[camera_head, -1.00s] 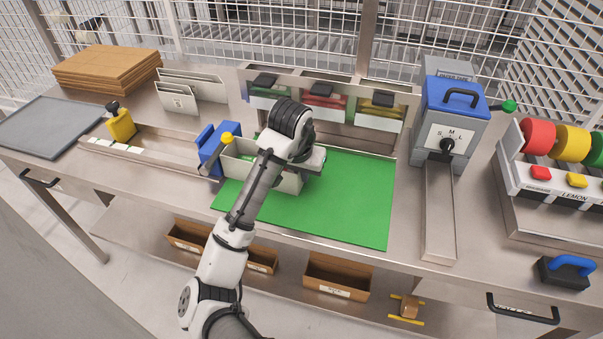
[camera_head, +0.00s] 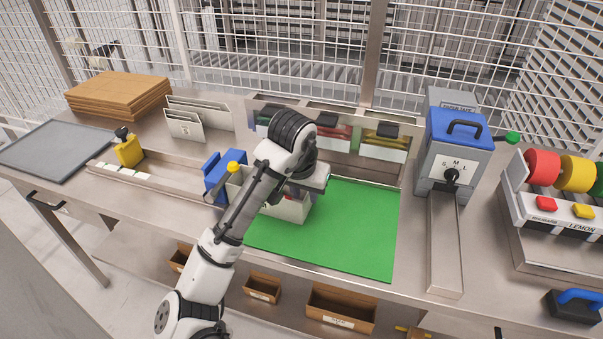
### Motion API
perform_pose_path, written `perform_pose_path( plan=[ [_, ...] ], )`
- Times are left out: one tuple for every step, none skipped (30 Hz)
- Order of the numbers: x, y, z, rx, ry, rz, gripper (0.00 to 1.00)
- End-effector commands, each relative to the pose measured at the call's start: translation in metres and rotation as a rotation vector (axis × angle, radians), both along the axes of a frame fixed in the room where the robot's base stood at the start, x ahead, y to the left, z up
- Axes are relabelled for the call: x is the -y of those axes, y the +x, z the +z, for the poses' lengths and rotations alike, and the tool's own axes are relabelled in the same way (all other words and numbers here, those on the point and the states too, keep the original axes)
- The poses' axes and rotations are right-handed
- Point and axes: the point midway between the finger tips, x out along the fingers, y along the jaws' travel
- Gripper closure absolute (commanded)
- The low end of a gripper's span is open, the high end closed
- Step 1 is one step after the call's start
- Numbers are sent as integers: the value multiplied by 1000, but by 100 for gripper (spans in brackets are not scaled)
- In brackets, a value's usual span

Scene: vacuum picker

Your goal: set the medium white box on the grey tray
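A white open-topped box (camera_head: 292,208) stands on the left part of the green mat (camera_head: 350,232), its left end close to a blue device with a yellow knob. My arm covers much of the box, and its contents are mostly hidden. My gripper (camera_head: 312,182) is over the right end of the box. Its fingers are hidden, so I cannot tell whether they are open or touch the box. The grey tray (camera_head: 55,148) lies empty and flat at the far left of the bench.
White dividers (camera_head: 185,125) and stacked brown cardboard (camera_head: 118,95) are behind. A blue-topped dispenser (camera_head: 455,150) stands right. The mat's right part is clear.

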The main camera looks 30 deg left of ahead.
Motion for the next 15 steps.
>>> perform_pose_path(
  plan=[
    [0,-3,12,1,7,0,72],
    [0,-5,17,2,8,0,72],
    [0,-7,25,2,8,0,72],
    [1,-9,30,1,7,-1,72],
    [1,-11,36,1,7,0,72],
    [1,-13,42,1,6,1,72],
    [2,-14,47,1,6,0,72],
    [2,-16,52,1,5,1,72],
    [3,-18,58,0,5,1,72],
    [3,-19,62,0,5,-1,72],
    [3,-20,65,0,4,0,72],
    [3,-21,70,0,3,0,72],
    [4,-22,72,1,2,1,72],
    [4,-23,75,1,2,1,72],
    [4,-24,78,1,2,1,72]
  ],
)
